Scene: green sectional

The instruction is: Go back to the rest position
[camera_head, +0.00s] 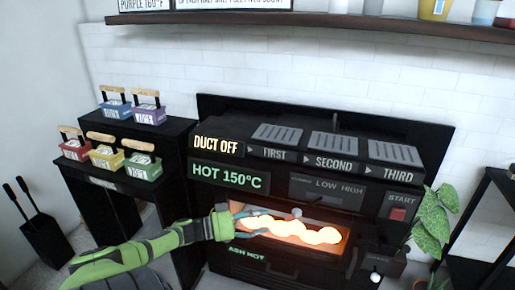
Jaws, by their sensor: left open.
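My left arm comes in from the lower left, with green and dark links. My left gripper (258,222), with bluish fingers, is open at the left end of the glowing firebox opening (348,228) of the black stove. It overlaps the left part of the bright orange coals (290,231) in this view; whether it touches them I cannot tell. Nothing shows held in its fingers. My right gripper is not in view.
The stove's signs (229,178) read "DUCT OFF" and "HOT 150°C". A red start switch (397,214) is at its right. A black stepped stand (165,140) holds several coloured boxes. A tool bucket (45,243) stands left, a plant (433,220) right, a shelf (320,20) above.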

